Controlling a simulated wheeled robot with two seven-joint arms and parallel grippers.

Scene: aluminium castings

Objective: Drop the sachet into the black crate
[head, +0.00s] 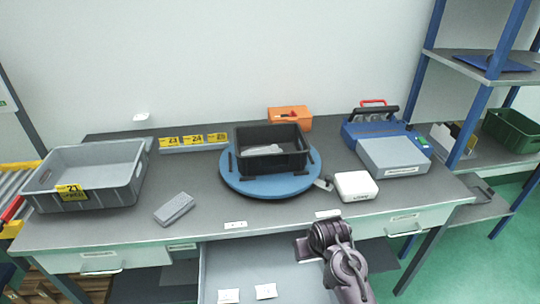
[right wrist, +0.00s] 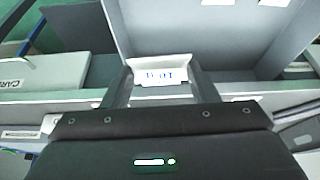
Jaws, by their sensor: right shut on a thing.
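The white sachet (right wrist: 162,75) with blue lettering sits between the two fingers of my right gripper (right wrist: 160,92), which is shut on it. I cannot make out the sachet there. The black crate (head: 292,163) stands upright on a blue turntable, beyond and to the left of my right gripper. A pale, partly hidden thing lies inside the crate. My left gripper is not in view.
The open drawer (head: 285,260) holds white packets (head: 265,291). The blue turntable (head: 238,183) has a small handle at its right. A white box (head: 356,186) stands right of it, a grey block (head: 174,208) left. A grey bin (head: 110,163) is at far left.

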